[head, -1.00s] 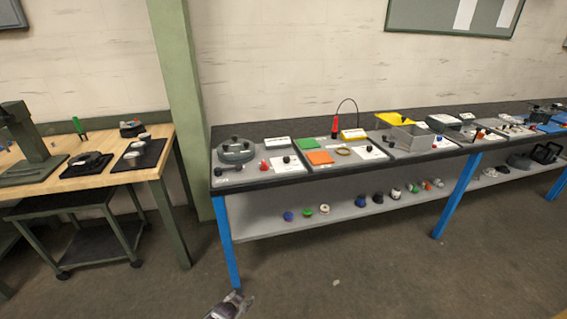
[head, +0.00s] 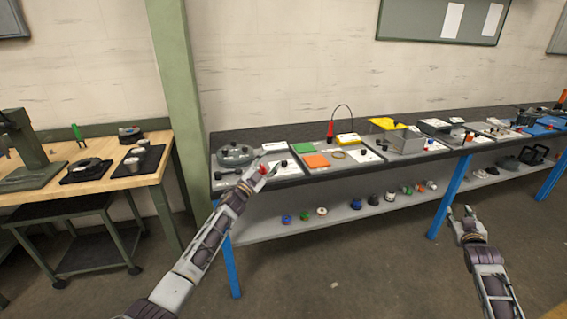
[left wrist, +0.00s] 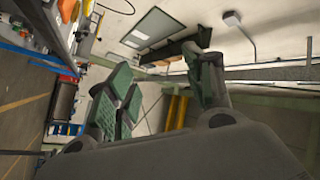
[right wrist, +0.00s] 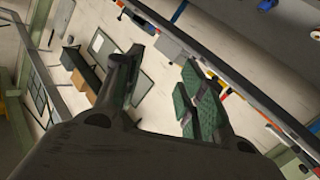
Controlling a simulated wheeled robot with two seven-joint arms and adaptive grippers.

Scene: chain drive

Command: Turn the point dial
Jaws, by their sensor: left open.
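A leftmost grey tray (head: 232,183) on the long bench holds a round dark-grey piece (head: 235,155) with several knobs, a small red knob (head: 263,169) and a black knob (head: 284,163). I cannot tell which of these is the point dial. My left gripper (head: 258,171) is open over this tray; the red knob shows at its fingertips, and contact cannot be told. The left wrist view shows its fingers apart (left wrist: 165,95) with nothing between them. My right gripper (head: 461,214) is open and empty in front of the bench, low at the right; its fingers are apart in the right wrist view (right wrist: 160,90).
To the right along the bench lie a green pad (head: 304,147), an orange pad (head: 317,161), a grey box (head: 405,141) and further parts. Knobs stand on the lower shelf (head: 270,226). A wooden table (head: 100,190) stands at the left.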

